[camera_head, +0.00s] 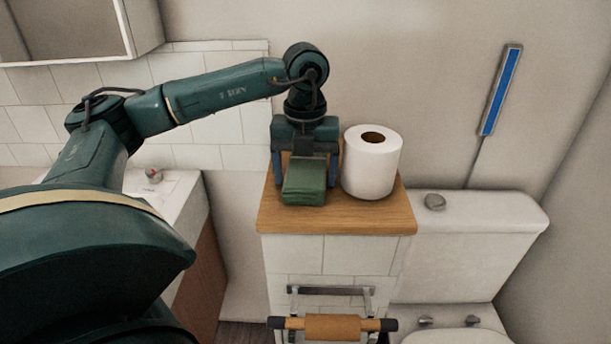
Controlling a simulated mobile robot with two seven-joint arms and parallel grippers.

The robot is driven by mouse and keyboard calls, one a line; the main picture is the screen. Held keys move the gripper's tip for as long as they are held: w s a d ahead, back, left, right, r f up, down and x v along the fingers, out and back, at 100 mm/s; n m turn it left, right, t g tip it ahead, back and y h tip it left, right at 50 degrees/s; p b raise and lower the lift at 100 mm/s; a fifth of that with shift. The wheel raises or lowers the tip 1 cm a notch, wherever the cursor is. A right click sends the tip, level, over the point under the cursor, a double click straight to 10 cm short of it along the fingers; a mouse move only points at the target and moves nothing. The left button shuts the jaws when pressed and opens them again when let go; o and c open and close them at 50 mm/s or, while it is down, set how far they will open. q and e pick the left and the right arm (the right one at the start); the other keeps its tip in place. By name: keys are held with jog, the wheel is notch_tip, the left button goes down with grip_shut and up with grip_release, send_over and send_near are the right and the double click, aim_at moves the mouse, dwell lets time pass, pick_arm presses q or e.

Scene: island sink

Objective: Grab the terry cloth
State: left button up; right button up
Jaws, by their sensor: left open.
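A folded green cloth (304,190), which I take to be the terry cloth, lies on the wooden top (340,221) of a tiled ledge. My left gripper (305,176) reaches in from the left and points down over the cloth. Its jaws are open, with one finger on the left side and one on the right side of the cloth. The gripper body hides the cloth's back part. I cannot tell whether the fingers touch it. My right gripper is not in view.
A white toilet paper roll (371,164) stands upright close to the right of the gripper. A toilet (468,238) is at the right. A metal holder and a dark bar with a brown roll (334,327) are below the ledge. A white counter (181,192) is at the left.

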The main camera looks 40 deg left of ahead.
pick_arm(q)
jog(key=shift+c, duration=0.5)
jog(key=c, duration=0.6)
jog(key=shift+c, duration=0.2)
jog(key=shift+r, duration=0.1)
